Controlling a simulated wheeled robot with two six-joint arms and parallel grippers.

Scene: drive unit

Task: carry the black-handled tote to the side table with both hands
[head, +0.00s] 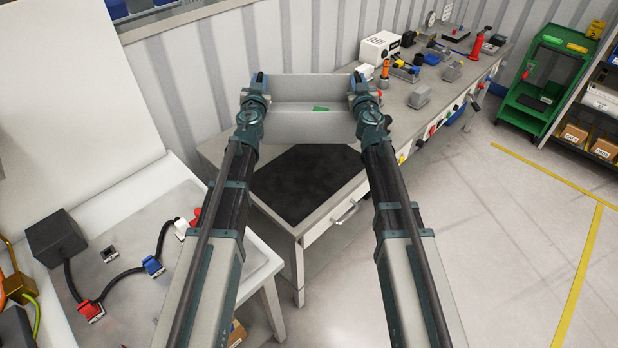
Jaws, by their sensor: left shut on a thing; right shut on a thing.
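A light grey tote (308,124) is held between my two grippers, with a small green patch inside it. My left gripper (258,82) is shut at its left end and my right gripper (359,82) is shut at its right end. The handles are hidden by the grippers. In the picture the tote lies just behind a black mat on a grey table (290,223) with a front drawer. I cannot tell whether the tote touches the table or hangs above it.
A long bench top (410,115) with tools and devices runs off to the right. A light counter (120,225) with cables and connectors is at the left. A green cart (520,95) and shelves stand far right. The floor at right is clear.

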